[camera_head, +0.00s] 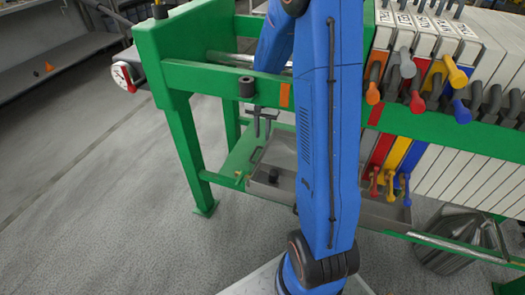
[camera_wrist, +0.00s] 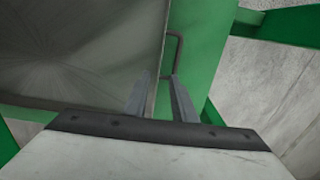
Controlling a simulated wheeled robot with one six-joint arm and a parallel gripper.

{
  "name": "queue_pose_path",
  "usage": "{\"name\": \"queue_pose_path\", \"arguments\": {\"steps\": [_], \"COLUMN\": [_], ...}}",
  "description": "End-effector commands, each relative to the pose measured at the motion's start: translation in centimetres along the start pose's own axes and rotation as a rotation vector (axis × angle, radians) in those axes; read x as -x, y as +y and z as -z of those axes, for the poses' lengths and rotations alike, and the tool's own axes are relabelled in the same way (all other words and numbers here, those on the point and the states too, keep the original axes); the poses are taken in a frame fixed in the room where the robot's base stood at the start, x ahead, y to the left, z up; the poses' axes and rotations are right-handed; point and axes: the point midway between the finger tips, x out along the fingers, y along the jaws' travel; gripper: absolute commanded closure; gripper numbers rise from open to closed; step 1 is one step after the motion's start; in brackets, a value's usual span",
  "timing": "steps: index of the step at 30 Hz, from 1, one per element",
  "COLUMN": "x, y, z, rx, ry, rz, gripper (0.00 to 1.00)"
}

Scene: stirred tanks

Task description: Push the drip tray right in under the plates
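The drip tray (camera_head: 287,191) is a shallow grey metal tray low inside the green frame. Its left part sticks out to the left of the plates (camera_head: 465,180); my blue arm hides its middle. Its right part shows below the coloured plates. In the wrist view, the tray (camera_wrist: 75,55) fills the left side, and a thin dark handle (camera_wrist: 178,42) stands out from its edge over a green surface. My gripper (camera_head: 262,132) is above the tray's left end, pointing down. In the wrist view, its fingers (camera_wrist: 158,88) are apart, with nothing clearly held between them.
Green frame legs (camera_head: 188,150) and rails surround the tray. A small black block (camera_head: 273,175) shows at the tray's left part. Coloured taps (camera_head: 376,185) hang low above its right part. A ribbed metal bin (camera_head: 455,240) stands at the right. The floor at left is clear.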

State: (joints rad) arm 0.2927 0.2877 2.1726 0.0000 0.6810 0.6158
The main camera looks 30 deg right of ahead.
Motion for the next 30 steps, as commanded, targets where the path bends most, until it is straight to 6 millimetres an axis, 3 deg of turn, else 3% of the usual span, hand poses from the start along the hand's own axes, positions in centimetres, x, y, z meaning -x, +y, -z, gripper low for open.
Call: {"name": "queue_pose_path", "arguments": {"steps": [18,30], "x": [-9.5,-11.2], "y": [0.0,0.0], "z": [-0.1,0.0], "rx": [0.000,0.000], "ry": [-0.002,0.000], "rz": [-0.001,0.000], "gripper": [0.76,0.76]}}
